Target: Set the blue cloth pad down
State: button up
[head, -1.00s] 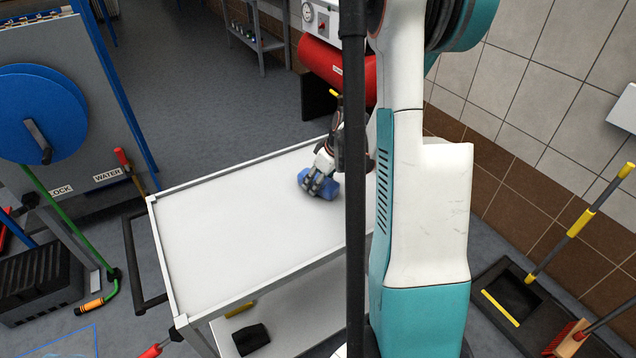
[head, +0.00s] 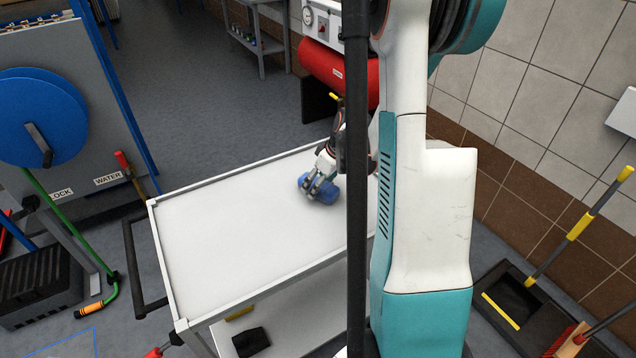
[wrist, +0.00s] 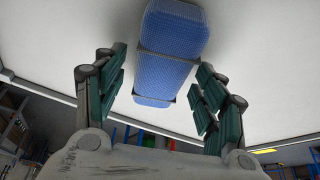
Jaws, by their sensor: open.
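The blue cloth pad (head: 322,191) is on the white top of the cart (head: 215,225), near its far right part, under my gripper (head: 322,180). In the wrist view the pad (wrist: 168,60) is a blue woven block with dark bands around it. My gripper (wrist: 160,95) is open, with one finger on each side of the pad's near end. A gap shows between each finger and the pad in the wrist view. My arm and a dark post hide part of the cart top's right side in the head view.
The rest of the cart top is clear, with a raised rim. A black item (head: 251,341) lies on the lower shelf. A red tank (head: 338,72) stands behind the cart.

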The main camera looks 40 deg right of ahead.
jog(key=p+v, duration=0.3)
jog(key=v, duration=0.8)
